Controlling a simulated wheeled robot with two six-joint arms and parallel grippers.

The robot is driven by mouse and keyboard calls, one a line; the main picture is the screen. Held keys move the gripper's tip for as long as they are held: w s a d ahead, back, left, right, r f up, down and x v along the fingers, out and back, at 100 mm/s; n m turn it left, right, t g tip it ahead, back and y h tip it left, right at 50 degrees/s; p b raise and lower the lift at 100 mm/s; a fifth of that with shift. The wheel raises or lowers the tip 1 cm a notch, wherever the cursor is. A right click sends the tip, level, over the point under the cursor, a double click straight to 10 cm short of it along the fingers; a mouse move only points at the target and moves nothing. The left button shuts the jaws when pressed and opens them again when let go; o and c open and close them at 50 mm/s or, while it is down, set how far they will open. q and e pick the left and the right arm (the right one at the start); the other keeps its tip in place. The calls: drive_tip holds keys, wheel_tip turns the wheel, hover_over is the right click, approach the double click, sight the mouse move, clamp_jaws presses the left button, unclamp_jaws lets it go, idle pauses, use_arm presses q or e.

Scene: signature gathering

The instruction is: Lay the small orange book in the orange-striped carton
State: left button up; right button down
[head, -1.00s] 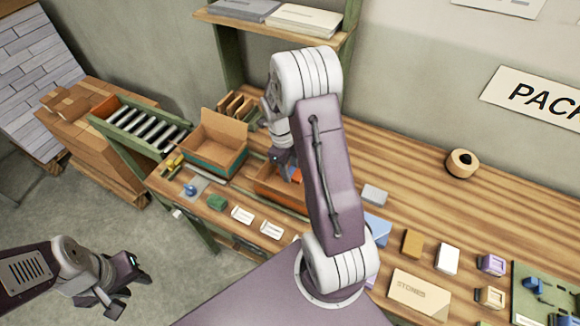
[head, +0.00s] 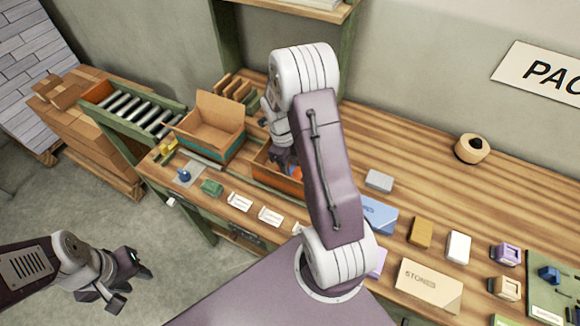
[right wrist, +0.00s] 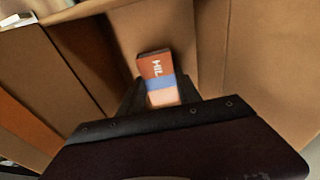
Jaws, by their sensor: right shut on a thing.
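The small orange book (right wrist: 153,68), with white lettering and a blue band, is held between the dark fingers of my right gripper (right wrist: 160,92). Tan cardboard walls surround it in the right wrist view. In the head view the right gripper (head: 284,162) is at the orange-striped carton (head: 262,172), partly inside its opening. My right arm hides the carton's right part and most of the book. I cannot tell if the book touches the carton floor. My left gripper (head: 130,284) is open and empty, off the table at the lower left.
A teal-striped carton (head: 205,148) stands open left of the orange-striped one. A roller conveyor (head: 135,112) is further left. White cards (head: 240,201) lie along the front edge. Boxes and a tape roll (head: 472,149) are on the right; the table's back right is clear.

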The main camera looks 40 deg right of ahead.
drive_tip(key=shift+f+b, duration=0.55)
drive_tip(key=shift+f, duration=0.1)
drive_tip(key=c, duration=0.8)
unclamp_jaws()
drive_tip(key=shift+o, duration=0.2)
wheel_tip(320, 180, up, 17)
drive_tip(key=p, duration=1.3)
